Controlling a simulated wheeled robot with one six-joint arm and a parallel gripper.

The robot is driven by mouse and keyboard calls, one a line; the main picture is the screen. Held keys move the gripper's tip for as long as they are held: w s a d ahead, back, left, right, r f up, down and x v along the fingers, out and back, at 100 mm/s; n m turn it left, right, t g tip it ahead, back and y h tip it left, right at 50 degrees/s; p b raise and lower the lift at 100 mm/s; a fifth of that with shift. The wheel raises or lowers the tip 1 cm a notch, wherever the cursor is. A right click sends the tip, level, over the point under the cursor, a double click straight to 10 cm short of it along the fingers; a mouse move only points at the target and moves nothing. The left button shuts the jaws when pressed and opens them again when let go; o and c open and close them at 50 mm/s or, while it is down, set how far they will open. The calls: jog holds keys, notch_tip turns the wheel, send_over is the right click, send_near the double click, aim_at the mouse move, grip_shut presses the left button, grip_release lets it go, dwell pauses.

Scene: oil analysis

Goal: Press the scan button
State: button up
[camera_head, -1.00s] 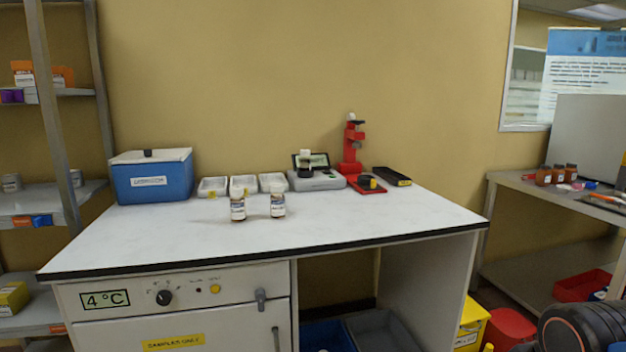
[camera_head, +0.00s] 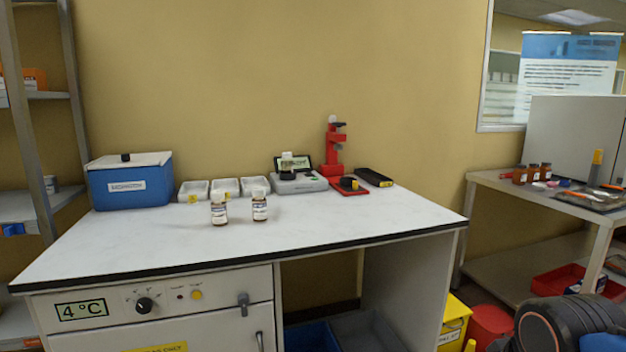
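A grey analyser (camera_head: 306,185) with a raised dark-framed screen stands at the back of the white worktop. A small bottle with a white cap and dark contents (camera_head: 287,169) stands on its left part. Small dark marks show on the analyser's right part, but they are too small for me to tell which is the scan button. My gripper is not in view. Only a dark rounded part of my arm with an orange ring shows at the lower right corner, well away from the analyser.
Two white-capped sample bottles (camera_head: 219,211) (camera_head: 260,208) stand on the worktop (camera_head: 330,225), in front of several white trays (camera_head: 225,188). A blue box (camera_head: 131,182) is at left. A red stand (camera_head: 333,150) and a black case (camera_head: 374,177) are right of the analyser. The front worktop is clear.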

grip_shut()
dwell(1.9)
